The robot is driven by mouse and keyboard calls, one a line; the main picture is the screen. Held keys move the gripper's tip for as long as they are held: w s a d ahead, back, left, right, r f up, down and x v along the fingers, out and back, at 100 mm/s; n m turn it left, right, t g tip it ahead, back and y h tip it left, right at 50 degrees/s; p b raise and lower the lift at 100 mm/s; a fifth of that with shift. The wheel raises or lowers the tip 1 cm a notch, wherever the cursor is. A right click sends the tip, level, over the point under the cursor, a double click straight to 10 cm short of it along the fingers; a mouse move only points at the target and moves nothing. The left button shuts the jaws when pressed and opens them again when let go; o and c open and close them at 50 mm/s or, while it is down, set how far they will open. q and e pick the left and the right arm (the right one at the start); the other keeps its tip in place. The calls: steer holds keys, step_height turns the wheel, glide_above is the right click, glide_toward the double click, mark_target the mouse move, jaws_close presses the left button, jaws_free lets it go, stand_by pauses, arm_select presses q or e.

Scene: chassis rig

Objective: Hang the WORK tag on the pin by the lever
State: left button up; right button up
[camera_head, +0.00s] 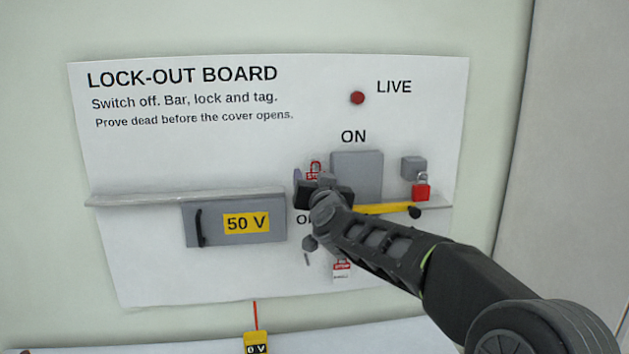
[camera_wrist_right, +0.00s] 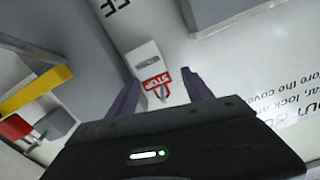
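My right gripper (camera_head: 312,182) is in front of the board, left of the grey switch box (camera_head: 357,175) under "ON". A white tag with red "STOP" print (camera_head: 314,176) shows just beyond it. In the right wrist view this tag (camera_wrist_right: 152,80) lies between the two spread fingers, with a visible gap on one side. Its smaller print is not readable, so I cannot tell whether it is the WORK tag. Another STOP tag (camera_head: 341,268) hangs lower on the board. The pin and the lever are not clearly seen; my arm covers that area. My left gripper is out of view.
A ledge (camera_head: 140,199) and a 50 V cover (camera_head: 265,232) are left. The red LIVE lamp (camera_head: 357,97) is above. A yellow meter (camera_head: 256,342) reads 0 V.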

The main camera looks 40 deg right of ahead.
steer(key=shift+o, duration=0.5)
steer(key=shift+s, duration=0.15)
steer(key=shift+s+a, duration=0.15)
steer(key=shift+s, duration=0.1)
steer(key=b+v, duration=0.1)
steer(key=v, duration=0.6)
steer(key=shift+a, duration=0.1)
